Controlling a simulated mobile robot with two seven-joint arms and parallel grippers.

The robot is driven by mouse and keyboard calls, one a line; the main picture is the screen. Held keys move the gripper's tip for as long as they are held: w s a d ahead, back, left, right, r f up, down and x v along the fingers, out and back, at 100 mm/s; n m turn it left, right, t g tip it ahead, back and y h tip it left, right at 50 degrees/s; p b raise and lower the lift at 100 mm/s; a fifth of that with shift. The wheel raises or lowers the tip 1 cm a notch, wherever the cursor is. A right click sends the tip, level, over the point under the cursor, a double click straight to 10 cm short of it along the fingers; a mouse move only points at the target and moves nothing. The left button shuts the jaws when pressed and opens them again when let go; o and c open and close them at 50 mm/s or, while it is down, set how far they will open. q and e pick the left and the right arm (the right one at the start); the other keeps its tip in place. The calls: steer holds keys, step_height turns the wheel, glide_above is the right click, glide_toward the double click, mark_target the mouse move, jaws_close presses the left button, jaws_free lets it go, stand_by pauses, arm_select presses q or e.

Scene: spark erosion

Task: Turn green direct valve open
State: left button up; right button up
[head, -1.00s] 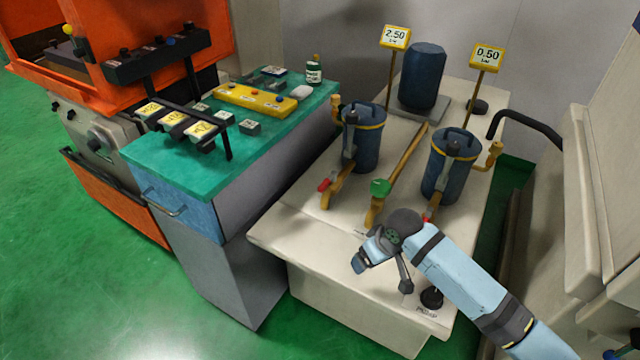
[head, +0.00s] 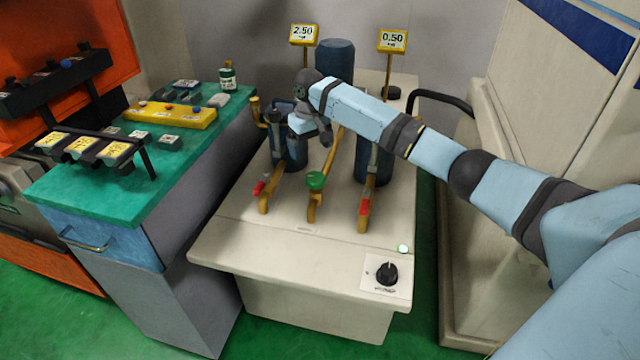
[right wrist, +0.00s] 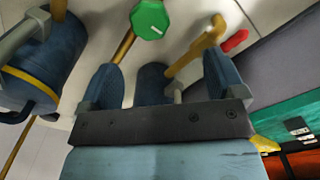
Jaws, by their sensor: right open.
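The green direct valve is a green knob (head: 316,181) on the middle yellow pipe (head: 312,207) of the cream tank unit. In the right wrist view the green knob (right wrist: 149,19), with a white mark on its face, shows at the top, beyond the fingertips. My right gripper (head: 312,132) is above and behind the knob in the head view, near the left blue filter canister. My left gripper is not in view.
Red-handled valves (head: 258,188) (head: 364,207) flank the green one. Blue canisters (head: 290,155) (head: 372,172) stand behind them. A green-topped cabinet (head: 90,190) stands left.

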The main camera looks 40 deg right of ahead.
mark_target(316, 177)
steer(key=shift+m, duration=0.3)
steer(key=f, duration=0.4)
steer(key=d+f+b, duration=0.1)
steer(key=f, duration=0.3)
steer(key=f+b, duration=0.1)
steer(key=f, duration=0.3)
steer(key=shift+w+d, duration=0.2)
steer(key=shift+d, duration=0.2)
steer(key=shift+r, duration=0.1)
steer(key=c, duration=0.9)
